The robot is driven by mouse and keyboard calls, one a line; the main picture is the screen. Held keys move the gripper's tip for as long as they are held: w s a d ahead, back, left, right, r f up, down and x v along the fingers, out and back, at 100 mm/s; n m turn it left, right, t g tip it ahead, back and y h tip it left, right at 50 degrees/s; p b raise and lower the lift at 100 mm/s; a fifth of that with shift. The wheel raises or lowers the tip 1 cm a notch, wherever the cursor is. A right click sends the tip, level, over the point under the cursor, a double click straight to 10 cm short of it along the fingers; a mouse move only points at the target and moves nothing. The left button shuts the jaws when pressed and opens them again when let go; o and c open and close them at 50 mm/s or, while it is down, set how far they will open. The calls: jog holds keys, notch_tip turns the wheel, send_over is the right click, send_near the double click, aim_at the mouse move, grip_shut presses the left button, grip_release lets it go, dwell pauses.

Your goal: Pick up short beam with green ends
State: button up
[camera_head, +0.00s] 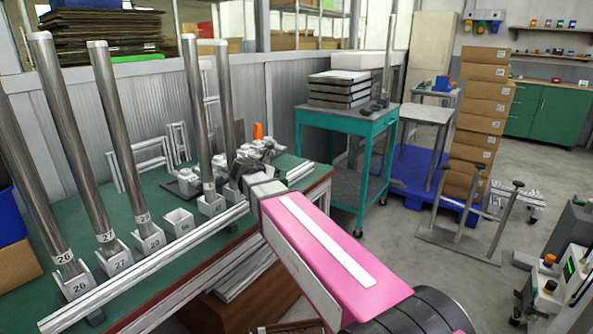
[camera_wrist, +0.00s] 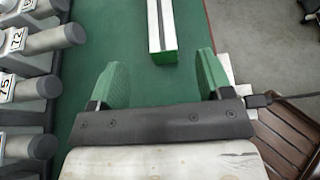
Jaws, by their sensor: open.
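In the wrist view, a short pale beam (camera_wrist: 158,22) with a green end face (camera_wrist: 164,57) lies on the green table top (camera_wrist: 105,25). It runs away toward the top edge, so its far end is out of view. My gripper (camera_wrist: 161,62) has two green fingers, spread wide and empty. The beam's near end is ahead of the gap between them, roughly centred, with no finger visibly touching it. In the head view, my gripper (camera_head: 246,168) is a dark shape over the table, and I cannot clearly pick out the short beam there.
Tall metal tubes (camera_head: 123,130) stand in numbered holders (camera_head: 149,238) on the table, left of my gripper. A long pale rail (camera_head: 150,262) runs along the table's front edge. A teal cart (camera_head: 347,122) stands beyond. A brown slatted tray (camera_wrist: 290,128) shows lower right.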

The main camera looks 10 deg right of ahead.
aim_at(293, 172)
jog(key=shift+w+d, duration=0.15)
jog(key=shift+w, duration=0.15)
jog(key=x, duration=0.4)
jog(key=shift+w+d+f, duration=0.15)
jog(key=shift+f, duration=0.05)
jog(key=shift+f+x, duration=0.15)
jog(key=shift+x, duration=1.3)
jog(key=shift+f+x, duration=0.1)
jog(key=shift+x, duration=1.35)
jog(key=shift+s, duration=0.2)
jog(key=c, duration=1.1)
jog(key=shift+c, duration=0.5)
jog(key=shift+r, duration=0.1)
